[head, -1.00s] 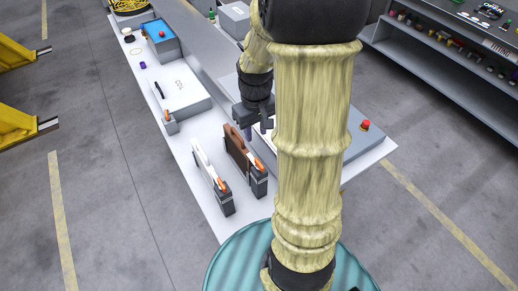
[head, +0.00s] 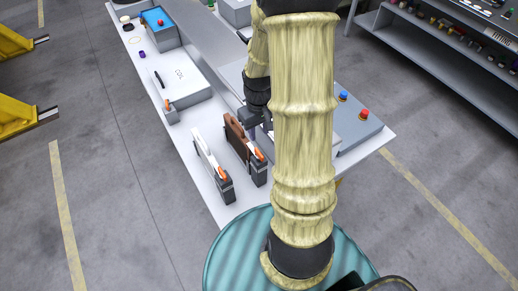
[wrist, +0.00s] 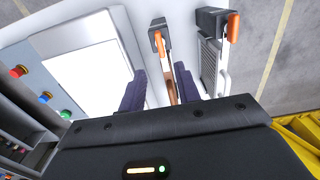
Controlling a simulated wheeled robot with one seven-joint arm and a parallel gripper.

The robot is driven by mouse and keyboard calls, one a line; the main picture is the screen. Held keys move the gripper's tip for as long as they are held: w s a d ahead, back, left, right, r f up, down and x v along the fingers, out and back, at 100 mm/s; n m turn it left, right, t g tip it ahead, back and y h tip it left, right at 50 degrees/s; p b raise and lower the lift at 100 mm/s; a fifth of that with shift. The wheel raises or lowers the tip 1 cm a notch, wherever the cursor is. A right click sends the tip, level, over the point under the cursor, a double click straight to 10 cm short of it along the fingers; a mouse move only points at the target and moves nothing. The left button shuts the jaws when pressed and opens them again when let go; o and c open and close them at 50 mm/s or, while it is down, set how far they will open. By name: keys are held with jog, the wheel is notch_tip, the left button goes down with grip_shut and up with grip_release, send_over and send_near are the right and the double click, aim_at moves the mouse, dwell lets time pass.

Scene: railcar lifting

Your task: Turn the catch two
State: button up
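Two upright panels with orange levers on dark grey end blocks stand side by side on the white bench; I cannot tell which is catch two. One panel is brown (head: 236,136), with its orange lever (head: 259,154) at the near end. The other is white (head: 206,151), with its own orange lever (head: 224,174). My gripper (head: 257,117) is by the far end of the brown panel, partly hidden by my arm. In the wrist view my gripper's purple fingers (wrist: 160,90) are apart, with the brown panel (wrist: 173,88) between them, nearer the right finger. Contact cannot be told.
A grey box with a red button (head: 364,113) and a blue button (head: 343,96) is right of my arm. A light box (head: 182,84) lies on the bench to the left. A shelf (head: 430,60) stands at right.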

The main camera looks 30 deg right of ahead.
aim_at(259, 152)
notch_tip(259, 152, down, 11)
jog(key=shift+f+p, duration=0.1)
jog(key=shift+p, duration=0.9)
jog(key=shift+c, duration=0.4)
grip_shut()
